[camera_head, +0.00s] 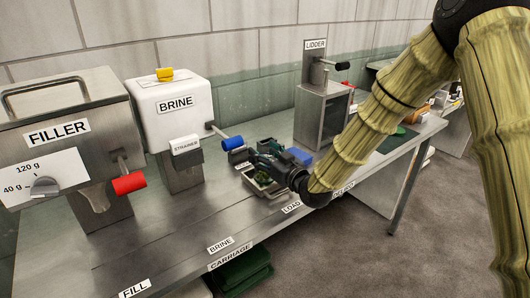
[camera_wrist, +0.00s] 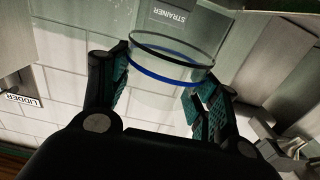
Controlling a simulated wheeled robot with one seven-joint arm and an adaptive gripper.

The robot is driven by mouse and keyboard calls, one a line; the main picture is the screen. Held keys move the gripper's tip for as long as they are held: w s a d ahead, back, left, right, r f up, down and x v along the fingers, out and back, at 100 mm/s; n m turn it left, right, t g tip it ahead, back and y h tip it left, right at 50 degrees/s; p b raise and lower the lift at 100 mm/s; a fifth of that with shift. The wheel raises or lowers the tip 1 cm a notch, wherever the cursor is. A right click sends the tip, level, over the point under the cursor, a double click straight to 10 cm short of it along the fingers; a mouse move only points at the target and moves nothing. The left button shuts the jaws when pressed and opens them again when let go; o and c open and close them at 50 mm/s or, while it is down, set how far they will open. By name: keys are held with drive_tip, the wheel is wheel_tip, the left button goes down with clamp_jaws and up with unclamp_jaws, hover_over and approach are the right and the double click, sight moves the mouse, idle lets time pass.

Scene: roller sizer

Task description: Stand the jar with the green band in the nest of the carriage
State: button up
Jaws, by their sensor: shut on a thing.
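My gripper (camera_wrist: 160,88) is shut on a clear glass jar (camera_wrist: 170,62) in the wrist view. The jar's band looks blue, not green, and runs around it near the rim; the jar seems empty. In the head view my gripper (camera_head: 268,160) is over the bench, near the LOAD label, and the jar cannot be made out there. A jar with a green band cannot be made out.
The filler (camera_head: 65,135) with a red handle and the brine tank (camera_head: 175,105) with a blue handle (camera_head: 233,142) stand left. The lidder (camera_head: 320,112) stands behind right. The bench front left is clear.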

drive_tip(key=shift+f, duration=0.15)
drive_tip(key=o, duration=1.3)
drive_tip(key=shift+o, duration=0.2)
drive_tip(key=shift+r, duration=0.25)
drive_tip(key=b+v, duration=0.2)
drive_tip(key=v, duration=1)
